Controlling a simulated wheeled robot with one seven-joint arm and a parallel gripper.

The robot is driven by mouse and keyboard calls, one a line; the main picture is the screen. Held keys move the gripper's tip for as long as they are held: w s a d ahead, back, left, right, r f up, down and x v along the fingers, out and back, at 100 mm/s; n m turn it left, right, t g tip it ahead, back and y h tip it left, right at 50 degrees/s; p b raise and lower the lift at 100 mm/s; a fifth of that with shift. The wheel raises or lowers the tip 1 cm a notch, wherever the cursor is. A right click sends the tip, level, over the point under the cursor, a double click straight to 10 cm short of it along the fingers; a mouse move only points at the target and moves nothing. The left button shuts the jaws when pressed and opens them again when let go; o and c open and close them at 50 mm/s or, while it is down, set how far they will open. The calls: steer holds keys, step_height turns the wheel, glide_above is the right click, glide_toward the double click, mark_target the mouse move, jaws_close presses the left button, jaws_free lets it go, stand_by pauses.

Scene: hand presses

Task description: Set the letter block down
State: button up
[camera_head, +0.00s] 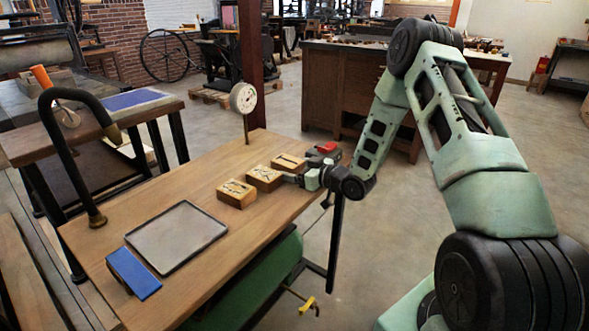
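Three small wooden letter blocks with dark marks on top sit in a slanting row on the wooden table (150,205): a near one (237,193), a middle one (264,178) and a far one (289,162). My gripper (291,178) reaches in from the right, low over the table, with its fingertips beside the right side of the middle block. At this size I cannot tell whether the fingers touch or hold that block, or how far apart they are.
A shallow grey tray (178,237) and a blue block (133,273) lie toward the table's near left. A dial gauge (243,98) on a thin post stands at the back. A red-topped item (327,148) is beyond my gripper. A curved black arm (52,125) rises at left.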

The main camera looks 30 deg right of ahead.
steer(key=shift+r, duration=0.1)
